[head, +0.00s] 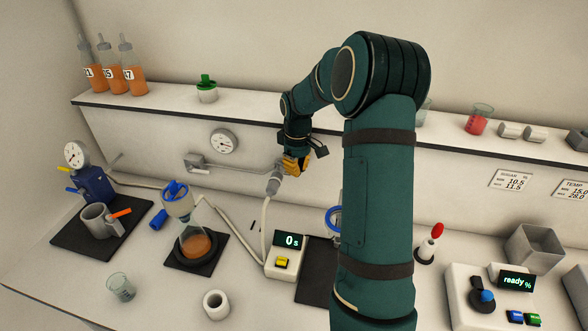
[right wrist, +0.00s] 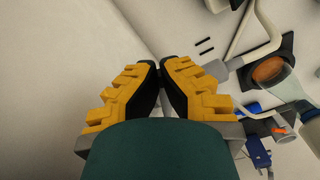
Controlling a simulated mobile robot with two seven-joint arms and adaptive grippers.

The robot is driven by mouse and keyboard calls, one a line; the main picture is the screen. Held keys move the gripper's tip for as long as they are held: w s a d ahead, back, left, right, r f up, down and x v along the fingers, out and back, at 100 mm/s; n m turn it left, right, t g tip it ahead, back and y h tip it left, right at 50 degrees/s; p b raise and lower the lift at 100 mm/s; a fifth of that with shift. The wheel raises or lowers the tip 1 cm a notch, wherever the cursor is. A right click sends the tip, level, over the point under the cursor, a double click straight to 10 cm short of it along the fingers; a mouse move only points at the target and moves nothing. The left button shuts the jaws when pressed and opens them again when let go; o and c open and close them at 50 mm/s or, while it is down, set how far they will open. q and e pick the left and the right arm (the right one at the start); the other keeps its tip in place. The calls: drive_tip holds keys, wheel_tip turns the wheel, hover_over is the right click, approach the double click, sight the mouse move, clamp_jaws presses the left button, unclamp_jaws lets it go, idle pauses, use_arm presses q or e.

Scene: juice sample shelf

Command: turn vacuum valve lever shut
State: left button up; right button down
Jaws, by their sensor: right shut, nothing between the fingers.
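A grey valve-like fitting (head: 273,181) sits at the end of a pipe from the back wall, with a pale hose running down from it. It also shows in the right wrist view (right wrist: 214,68). I cannot make out a separate lever on it; the gripper may hide part of it. My right gripper (head: 292,170) is right beside the fitting, on its upper right side in the head view. In the right wrist view its yellow fingers (right wrist: 163,66) are together and empty, with the fitting just right of the tips. Whether they touch it is unclear. My left gripper is not in view.
A flask of orange liquid (head: 195,244) under a blue-clamped funnel stands left of a timer box (head: 285,262). A wall gauge (head: 223,141) is left of the gripper. The shelf (head: 160,105) runs above. A blue pump (head: 93,184) stands far left.

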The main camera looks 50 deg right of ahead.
drive_tip(key=shift+s+f, duration=0.15)
drive_tip(key=shift+f, duration=0.15)
drive_tip(key=c, duration=1.4)
unclamp_jaws()
drive_tip(key=o, duration=0.4)
drive_tip(key=shift+d, duration=0.1)
drive_tip(key=shift+c, duration=0.2)
drive_tip(key=shift+r, duration=0.1)
drive_tip(key=shift+r, duration=0.1)
drive_tip(key=shift+w, duration=0.2)
